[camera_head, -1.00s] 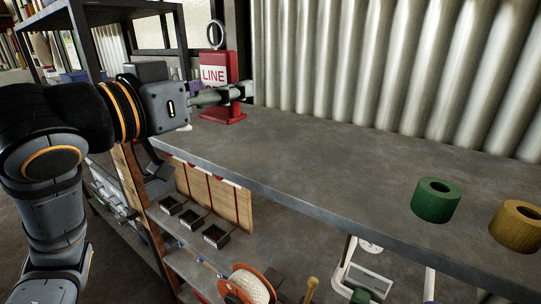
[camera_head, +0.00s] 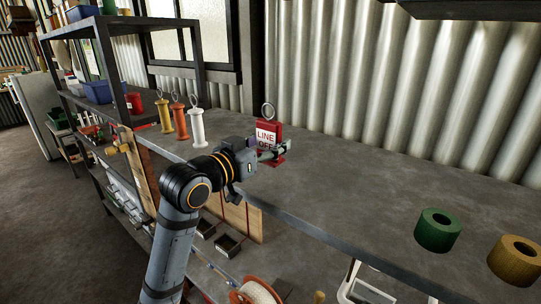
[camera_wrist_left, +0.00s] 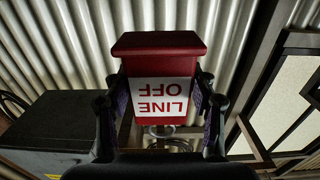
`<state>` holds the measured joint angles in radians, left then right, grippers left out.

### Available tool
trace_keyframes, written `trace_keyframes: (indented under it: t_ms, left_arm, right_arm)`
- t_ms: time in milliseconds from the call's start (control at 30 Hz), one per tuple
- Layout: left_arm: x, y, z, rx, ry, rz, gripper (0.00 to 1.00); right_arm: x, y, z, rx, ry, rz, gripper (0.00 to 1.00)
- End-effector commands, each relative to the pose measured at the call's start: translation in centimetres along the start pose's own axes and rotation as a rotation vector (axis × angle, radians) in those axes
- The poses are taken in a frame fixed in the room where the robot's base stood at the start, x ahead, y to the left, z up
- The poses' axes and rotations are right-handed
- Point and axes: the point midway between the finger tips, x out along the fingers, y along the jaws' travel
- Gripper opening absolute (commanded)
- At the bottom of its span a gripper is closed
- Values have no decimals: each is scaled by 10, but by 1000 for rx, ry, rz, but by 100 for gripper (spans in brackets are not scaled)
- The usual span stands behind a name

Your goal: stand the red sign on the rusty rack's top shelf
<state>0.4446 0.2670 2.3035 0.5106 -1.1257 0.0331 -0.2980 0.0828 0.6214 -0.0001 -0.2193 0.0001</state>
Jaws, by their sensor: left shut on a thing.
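The red sign (camera_head: 267,129) has a white "LINE OFF" label, a ring on top and a red base. My left gripper (camera_head: 276,151) is shut on it from the front, in front of the grey worktop's back wall. The sign (camera_wrist_left: 160,45) is upside down in the left wrist view, between the two fingers (camera_wrist_left: 160,108), with only corrugated wall around its base. Whether the base touches the worktop cannot be told. A dark metal rack (camera_head: 104,52) stands at the left with bins on its shelves; whether it is rusty is not clear. My right gripper is not in view.
The grey worktop (camera_head: 350,190) is largely bare. A yellow, an orange and a white ringed post (camera_head: 197,128) stand left of the sign. A green ring (camera_head: 438,230) and a yellow ring (camera_head: 515,260) lie at the right. A dark box (camera_head: 470,8) hangs overhead.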

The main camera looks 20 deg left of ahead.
Motion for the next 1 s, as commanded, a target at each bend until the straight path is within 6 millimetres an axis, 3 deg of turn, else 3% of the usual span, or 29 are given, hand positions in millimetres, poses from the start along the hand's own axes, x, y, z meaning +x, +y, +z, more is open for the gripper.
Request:
trace_keyframes:
  t_ms: [100, 300, 667, 700, 867, 1000]
  left_arm:
    - [8, -2, 12, -5, -4, 0, 24]
    - [7, -2, 38, -1, -2, -1, 24]
    - [7, -2, 44, -1, 0, 0, 24]
    - [7, -2, 44, -1, 0, 0, 60]
    - [7, -2, 43, -1, 0, 0, 80]
    - [7, -2, 43, -1, 0, 0, 80]
  right_arm:
    - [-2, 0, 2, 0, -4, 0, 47]
    - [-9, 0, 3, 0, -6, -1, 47]
    - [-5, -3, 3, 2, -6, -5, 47]
    - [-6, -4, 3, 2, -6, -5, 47]
    - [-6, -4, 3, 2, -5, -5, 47]
    - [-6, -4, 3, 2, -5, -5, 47]
